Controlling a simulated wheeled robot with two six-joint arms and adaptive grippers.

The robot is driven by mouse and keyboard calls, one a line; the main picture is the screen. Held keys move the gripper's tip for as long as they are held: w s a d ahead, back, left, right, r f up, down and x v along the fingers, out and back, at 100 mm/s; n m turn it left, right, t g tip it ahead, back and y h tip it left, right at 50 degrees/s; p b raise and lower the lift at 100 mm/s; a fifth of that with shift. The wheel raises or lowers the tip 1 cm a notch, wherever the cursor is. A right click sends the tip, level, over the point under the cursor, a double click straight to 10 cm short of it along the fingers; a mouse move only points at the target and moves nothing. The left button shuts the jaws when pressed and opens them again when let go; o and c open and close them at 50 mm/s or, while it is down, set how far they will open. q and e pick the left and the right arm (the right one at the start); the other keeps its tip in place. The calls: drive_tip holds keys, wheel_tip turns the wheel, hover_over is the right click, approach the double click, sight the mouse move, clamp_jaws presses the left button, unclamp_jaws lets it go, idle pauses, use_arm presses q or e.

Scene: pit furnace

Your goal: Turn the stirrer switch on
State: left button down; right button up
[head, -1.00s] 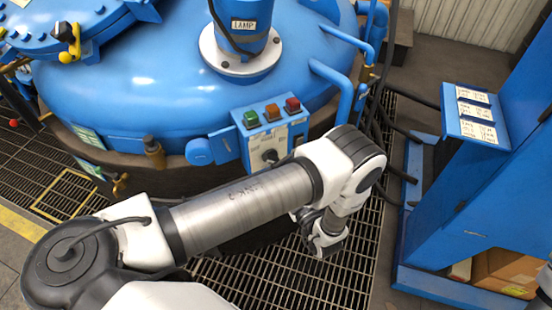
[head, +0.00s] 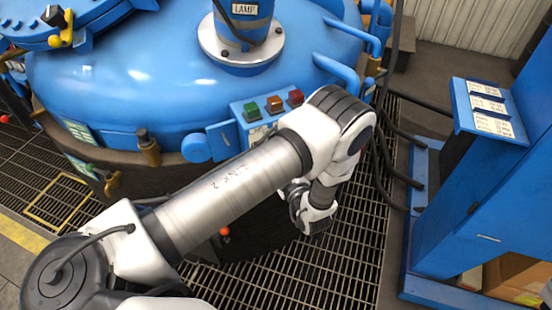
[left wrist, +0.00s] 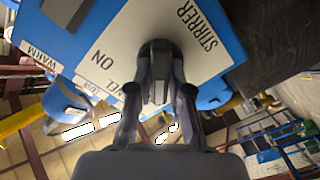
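In the left wrist view the stirrer switch (left wrist: 160,47) is a dark knob on a white panel (left wrist: 121,42) lettered STIRRER and ON. My left gripper (left wrist: 161,70) points straight at it, with a fingertip on each side of the knob. White panel shows between the fingers lower down. Whether the fingertips press on the knob is too small to tell, and its pointer setting is hidden. In the head view my left arm covers the switch and the fingers. The top of the blue control box (head: 240,108) shows above the arm. My right gripper is not in view.
Green (head: 251,112), orange (head: 274,104) and red (head: 295,97) buttons top the control box, close to my forearm. The blue furnace lid (head: 150,85) fills the back. A blue cabinet (head: 480,190) stands at the right, with dark cables (head: 400,140) and open floor grating (head: 345,255) between.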

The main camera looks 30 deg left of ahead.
use_arm(q)
drive_tip(key=shift+m, duration=0.3)
drive_tip(key=m+b, duration=0.1)
drive_tip(key=m, duration=0.3)
drive_tip(key=m+b, duration=0.1)
drive_tip(key=m, duration=0.3)
drive_tip(key=m+b, duration=0.2)
drive_tip(key=m, duration=0.2)
drive_tip(key=shift+w+r+m, duration=0.15)
drive_tip(key=shift+w+m, duration=0.1)
drive_tip(key=shift+m, duration=2.35)
drive_tip(key=c, duration=1.1)
unclamp_jaws()
